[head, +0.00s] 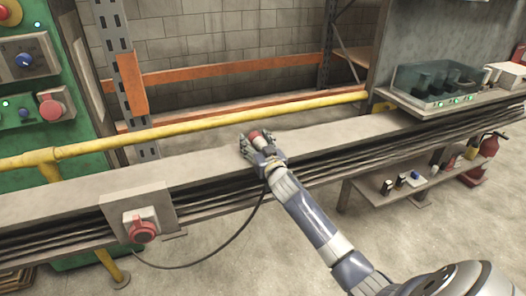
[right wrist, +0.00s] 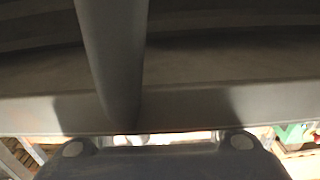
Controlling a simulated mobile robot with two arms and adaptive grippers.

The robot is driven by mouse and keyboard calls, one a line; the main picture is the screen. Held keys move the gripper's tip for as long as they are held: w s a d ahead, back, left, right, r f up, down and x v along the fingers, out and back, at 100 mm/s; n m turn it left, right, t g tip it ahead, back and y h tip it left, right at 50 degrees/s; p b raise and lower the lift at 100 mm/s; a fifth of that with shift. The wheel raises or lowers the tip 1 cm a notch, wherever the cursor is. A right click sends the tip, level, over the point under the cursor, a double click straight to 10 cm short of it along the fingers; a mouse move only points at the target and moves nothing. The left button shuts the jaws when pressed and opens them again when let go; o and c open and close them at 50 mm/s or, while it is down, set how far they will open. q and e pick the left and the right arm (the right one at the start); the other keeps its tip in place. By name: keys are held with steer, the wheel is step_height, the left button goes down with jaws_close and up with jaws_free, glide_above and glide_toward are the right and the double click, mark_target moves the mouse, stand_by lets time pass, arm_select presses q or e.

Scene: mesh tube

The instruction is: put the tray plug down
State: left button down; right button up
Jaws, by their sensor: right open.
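The tray plug (head: 259,138), red and grey, lies on the flat top of the grey cable tray (head: 205,163). My right gripper (head: 263,150) is open right at the plug, close around or against it; I cannot tell whether the fingers touch it. A black cable (head: 246,228) hangs from beside the gripper down to a grey socket box (head: 122,212) with a red socket (head: 143,231). In the right wrist view a thick grey cylindrical piece (right wrist: 113,55) runs down to the gripper's dark body, and the fingertips are not clear. My left gripper is not in view.
A yellow rail (head: 200,125) runs behind the tray. A green control panel (head: 35,110) stands at left. At right are a shelf with a glass-sided box (head: 435,82) and a lower shelf (head: 400,190) with small items. The tray top is clear on both sides of the gripper.

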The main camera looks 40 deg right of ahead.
steer(key=shift+s+a+r, duration=0.15)
steer(key=shift+s+r, duration=0.15)
steer(key=shift+r, duration=0.15)
steer(key=p+v, duration=0.2)
steer(key=v, duration=0.9)
steer(key=s+a+f+n+g+y, duration=0.1)
steer(key=s+a+f+g, duration=0.25)
steer(key=f, duration=0.45)
steer(key=s+a+f+g, duration=0.25)
steer(key=s+f, duration=0.25)
steer(key=f, duration=0.3)
steer(key=s+a+f+n+g+y, duration=0.1)
steer(key=s+a+f+g, duration=0.2)
steer(key=f, duration=0.5)
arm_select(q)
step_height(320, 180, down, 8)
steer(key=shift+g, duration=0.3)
arm_select(e)
steer(key=s+a+f+n+g, duration=0.1)
steer(key=s+a+f+g, duration=0.1)
steer(key=s, duration=0.4)
steer(key=s+a+f+n+g+y, duration=0.1)
steer(key=s+a+f+g, duration=0.1)
steer(key=s+a+f, duration=0.3)
steer(key=s+a+f+g+y, duration=0.1)
steer(key=s+a+f, duration=0.3)
steer(key=s, duration=0.3)
steer(key=shift+s+n+g, duration=0.4)
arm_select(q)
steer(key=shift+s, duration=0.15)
